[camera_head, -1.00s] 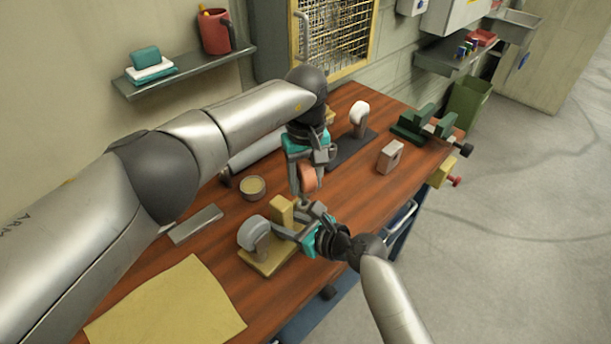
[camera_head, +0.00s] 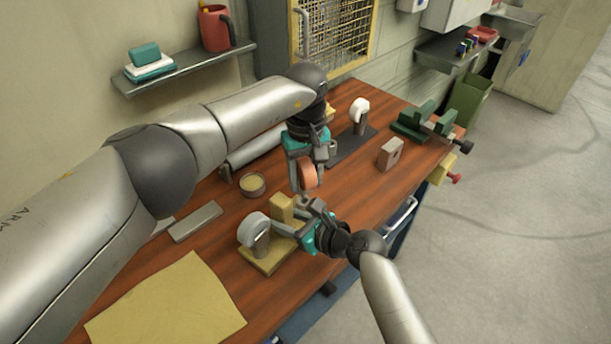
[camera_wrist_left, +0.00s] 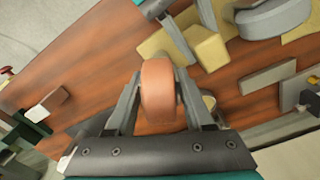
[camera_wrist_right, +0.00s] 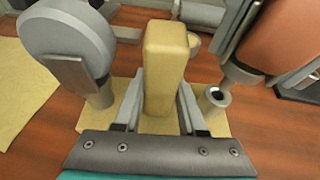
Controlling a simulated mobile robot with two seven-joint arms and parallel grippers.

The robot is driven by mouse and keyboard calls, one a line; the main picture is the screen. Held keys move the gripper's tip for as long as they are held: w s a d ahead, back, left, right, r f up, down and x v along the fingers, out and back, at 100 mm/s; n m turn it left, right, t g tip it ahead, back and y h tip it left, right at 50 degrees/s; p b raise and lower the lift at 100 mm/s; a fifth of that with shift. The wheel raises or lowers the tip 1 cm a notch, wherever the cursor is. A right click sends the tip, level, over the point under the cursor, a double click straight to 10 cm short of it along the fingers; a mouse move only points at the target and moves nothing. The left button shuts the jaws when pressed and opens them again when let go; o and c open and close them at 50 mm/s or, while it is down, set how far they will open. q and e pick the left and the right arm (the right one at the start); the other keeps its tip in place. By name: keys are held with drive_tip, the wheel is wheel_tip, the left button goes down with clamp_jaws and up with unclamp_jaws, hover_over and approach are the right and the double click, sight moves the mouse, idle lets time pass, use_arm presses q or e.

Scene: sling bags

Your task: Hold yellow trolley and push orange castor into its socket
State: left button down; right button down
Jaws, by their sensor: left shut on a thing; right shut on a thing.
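The yellow trolley has a flat base (camera_head: 262,262), an upright block (camera_head: 283,208) and a grey castor (camera_head: 253,231) mounted at its left. My right gripper (camera_head: 300,215) is shut on the upright block, which shows between its fingers in the right wrist view (camera_wrist_right: 163,65). A round grey socket (camera_wrist_right: 215,98) stands on the base right of the block. My left gripper (camera_head: 308,170) is shut on the orange castor (camera_head: 308,178), also seen in the left wrist view (camera_wrist_left: 158,95). In the right wrist view the castor's grey stem (camera_wrist_right: 238,74) is close above the socket, tilted and seemingly apart from it.
A yellow sheet (camera_head: 168,306), a grey bar (camera_head: 195,222) and a small round tin (camera_head: 252,185) lie on the wooden bench. Farther back are a dark plate (camera_head: 352,146) with a white-topped castor (camera_head: 359,112), a small block (camera_head: 390,153) and a green vise (camera_head: 425,124).

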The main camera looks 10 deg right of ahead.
sight(306, 162)
use_arm(q)
drive_tip(key=shift+f, duration=2.1)
drive_tip(key=shift+c, duration=1)
unclamp_jaws()
wheel_tip(306, 162, up, 12)
use_arm(e)
drive_tip(key=shift+c, duration=2)
unclamp_jaws()
drive_tip(key=v, duration=1.2)
